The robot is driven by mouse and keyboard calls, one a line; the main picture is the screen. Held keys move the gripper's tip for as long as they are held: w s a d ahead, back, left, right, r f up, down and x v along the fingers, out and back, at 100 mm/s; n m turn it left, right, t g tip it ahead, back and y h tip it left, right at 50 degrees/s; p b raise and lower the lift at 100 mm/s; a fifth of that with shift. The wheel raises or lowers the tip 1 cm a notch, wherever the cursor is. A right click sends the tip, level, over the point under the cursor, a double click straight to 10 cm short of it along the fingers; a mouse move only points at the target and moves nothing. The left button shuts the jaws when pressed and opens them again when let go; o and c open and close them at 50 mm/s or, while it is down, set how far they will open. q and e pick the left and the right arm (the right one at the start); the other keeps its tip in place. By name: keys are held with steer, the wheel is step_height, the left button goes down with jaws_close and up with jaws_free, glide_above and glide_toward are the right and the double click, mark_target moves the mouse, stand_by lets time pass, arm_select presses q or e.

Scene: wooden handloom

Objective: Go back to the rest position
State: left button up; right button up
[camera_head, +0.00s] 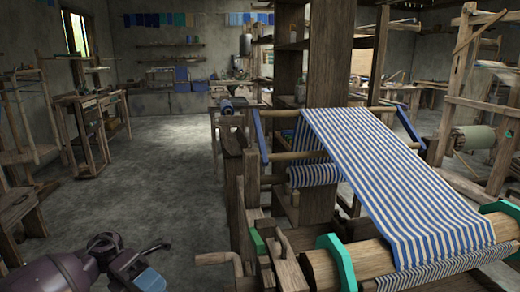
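My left gripper (142,266) is at the bottom left, at the end of a dark arm, over the grey floor and left of the loom. A thin dark part and a light blue part show at its end, but I cannot tell whether it is open or shut. I see nothing held in it. My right gripper is not in view. The wooden loom (327,95) fills the right half, with blue-and-white striped cloth (385,170) running down over its front roller (365,260). My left gripper is apart from the loom.
A green clamp (338,262) and a wooden crank handle (222,258) are at the loom's near left corner. A small wooden table (85,130) stands at the left. Blue boxes (182,80) sit by the back wall. The floor (150,180) between is clear.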

arm_select(q)
steer(key=s+d+f+n+t+h, duration=0.3)
steer(key=s+f+n+t, duration=0.1)
steer(key=n+t, duration=0.5)
steer(key=s+d+f+n+t+h, duration=0.25)
steer(key=s+f+n+t, duration=0.25)
steer(key=n+t, duration=0.4)
steer(key=s+a+f+n+t+y, duration=0.65)
steer(key=s+n+y, duration=0.25)
steer(key=n+y, duration=0.6)
steer(key=s+a+f+n+g+y, duration=0.2)
steer(key=s+a+n+g, duration=0.15)
steer(key=s, duration=0.35)
steer(key=s+a+f+n+g+y, duration=0.2)
steer(key=s+a+n+g, duration=0.1)
steer(key=s+n, duration=0.25)
step_height(320, 180, up, 10)
steer(key=s+t+p, duration=0.1)
steer(key=p, duration=1.4)
steer(key=shift+s+a+r+n+y, duration=0.25)
steer(key=shift+n+y, duration=0.15)
steer(key=shift+y, duration=0.05)
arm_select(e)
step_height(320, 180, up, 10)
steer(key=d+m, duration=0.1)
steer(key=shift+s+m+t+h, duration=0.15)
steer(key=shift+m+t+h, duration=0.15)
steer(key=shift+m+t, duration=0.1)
